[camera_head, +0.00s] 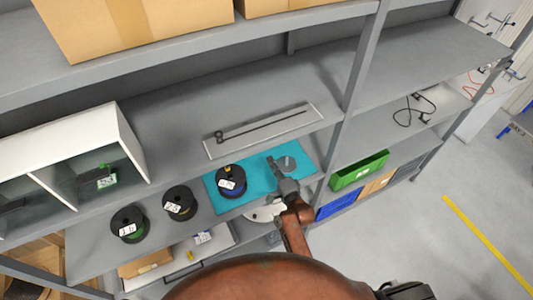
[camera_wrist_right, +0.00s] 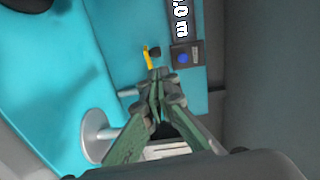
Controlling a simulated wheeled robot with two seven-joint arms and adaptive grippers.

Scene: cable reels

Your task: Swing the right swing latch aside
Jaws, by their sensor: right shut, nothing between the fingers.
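My right gripper (camera_head: 273,164) reaches over the turquoise mat (camera_head: 215,200) on the shelf. In the right wrist view its fingers (camera_wrist_right: 157,84) are shut with nothing between them. Just beyond the fingertips is a small yellow lever (camera_wrist_right: 149,58) with a dark knob, which may be the swing latch. I cannot tell whether the fingers touch it. Beside it is a dark panel (camera_wrist_right: 185,54) with a blue button and white lettering. My left gripper is not in view.
A black reel (camera_head: 231,181) with a blue band stands on the mat, with two more reels (camera_head: 179,203) to its left. A pale tray with a thin rod (camera_head: 262,128) lies behind. A white cabinet (camera_head: 125,140) is at left, a green crate (camera_head: 358,170) at right.

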